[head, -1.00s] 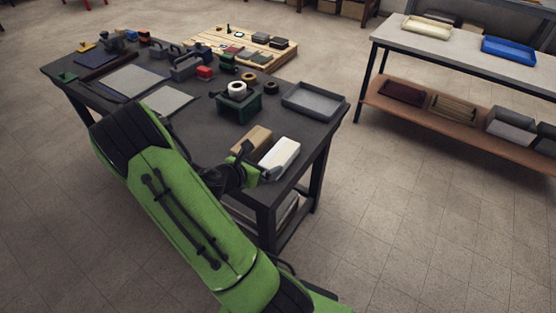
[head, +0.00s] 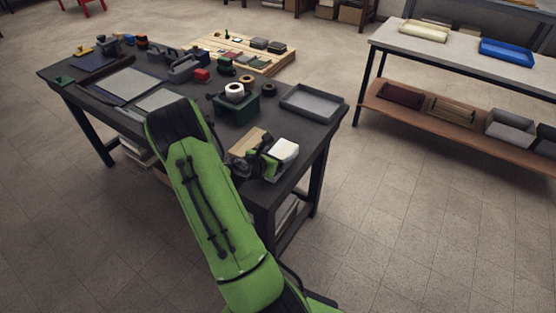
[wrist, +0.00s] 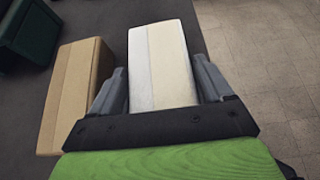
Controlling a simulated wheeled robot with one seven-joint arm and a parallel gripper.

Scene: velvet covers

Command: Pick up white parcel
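The white parcel (wrist: 160,65) is a pale box with a cream strip. It lies near the front right corner of the dark table, and its far end shows in the head view (head: 286,149). My gripper (wrist: 160,90) is open, with one finger on each side of the parcel's near part. In the wrist view I cannot tell whether the fingers touch it. In the head view my gripper (head: 262,163) covers the near part of the parcel.
A brown box (wrist: 75,95) lies close beside the parcel on the left. A green bin (head: 238,108) holding a white roll and a grey tray (head: 313,101) stand farther back on the table (head: 200,130). The table's right edge is close to the parcel, with floor beyond.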

